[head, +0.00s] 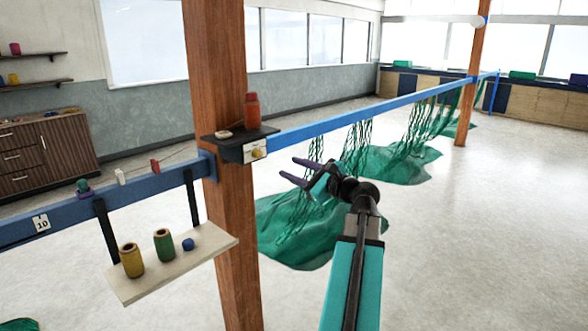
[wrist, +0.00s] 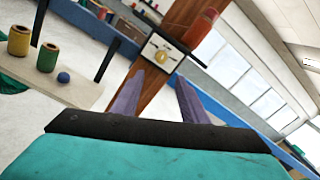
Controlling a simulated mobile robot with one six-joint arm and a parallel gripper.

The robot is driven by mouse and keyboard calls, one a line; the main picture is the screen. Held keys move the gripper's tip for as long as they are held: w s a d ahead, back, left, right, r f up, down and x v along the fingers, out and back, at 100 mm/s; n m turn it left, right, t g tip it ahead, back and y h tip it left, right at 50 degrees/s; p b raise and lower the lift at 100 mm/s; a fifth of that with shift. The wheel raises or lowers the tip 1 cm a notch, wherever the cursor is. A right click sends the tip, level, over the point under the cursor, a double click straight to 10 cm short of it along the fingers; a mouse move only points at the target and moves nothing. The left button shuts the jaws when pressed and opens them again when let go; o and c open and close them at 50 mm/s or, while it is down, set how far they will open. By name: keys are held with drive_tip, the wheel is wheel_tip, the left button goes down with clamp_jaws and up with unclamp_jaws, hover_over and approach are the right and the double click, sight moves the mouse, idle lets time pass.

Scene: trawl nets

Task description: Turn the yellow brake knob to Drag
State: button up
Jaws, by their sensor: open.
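The yellow brake knob (head: 257,153) sits on a white plate at the front of a small black shelf fixed to the wooden post. It also shows in the wrist view (wrist: 163,59), centred on the white plate (wrist: 161,53) and ahead of my fingers. The plate's markings are too small to read. My gripper (head: 288,169) is open and empty, with its purple fingers spread. In the wrist view the fingertips (wrist: 158,80) lie on either side below the knob, apart from it.
A red bottle (head: 252,110) stands on the black shelf (head: 232,146). A blue rail (head: 370,108) with green nets (head: 390,160) runs to the right. A hanging board (head: 205,250) at lower left holds two spools and a blue ball. Open floor lies right.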

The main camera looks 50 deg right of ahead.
drive_tip(key=w+a+f+n+g+y, duration=0.1)
drive_tip(key=w+a+f+n+g, duration=0.1)
drive_tip(key=w+a+f, duration=0.45)
drive_tip(key=w+a+f+n+g+y, duration=0.1)
drive_tip(key=a+f+n+y, duration=0.15)
drive_tip(key=f, duration=0.65)
drive_tip(key=w+a+f+n+g+y, duration=0.1)
drive_tip(key=w+a+f+n+g, duration=0.1)
drive_tip(key=w+a+f, duration=0.45)
drive_tip(key=s+a+f+n+g+y, duration=0.1)
drive_tip(key=a+f+n+g, duration=0.2)
drive_tip(key=a+f, duration=0.7)
drive_tip(key=s+a+f+n+g+y, duration=0.1)
drive_tip(key=s+a+f+n+g, duration=0.2)
drive_tip(key=a+f, duration=0.7)
drive_tip(key=s+a+f+n+g, duration=0.45)
drive_tip(key=s+a+f, duration=0.2)
drive_tip(key=f, duration=0.45)
drive_tip(key=s+a+f+n+g, duration=0.3)
drive_tip(key=s+a+f+n, duration=0.3)
drive_tip(key=f, duration=0.5)
drive_tip(key=s+a+f+n+g+h, duration=0.2)
drive_tip(key=s+a+f+n, duration=0.1)
drive_tip(key=s, duration=0.6)
drive_tip(key=s+a+f+n+g+h, duration=0.3)
drive_tip(key=s+f+n, duration=0.2)
drive_tip(key=s, duration=0.4)
drive_tip(key=shift+s+f+n, duration=0.15)
drive_tip(key=shift+f+n, duration=0.25)
drive_tip(key=shift+f, duration=0.15)
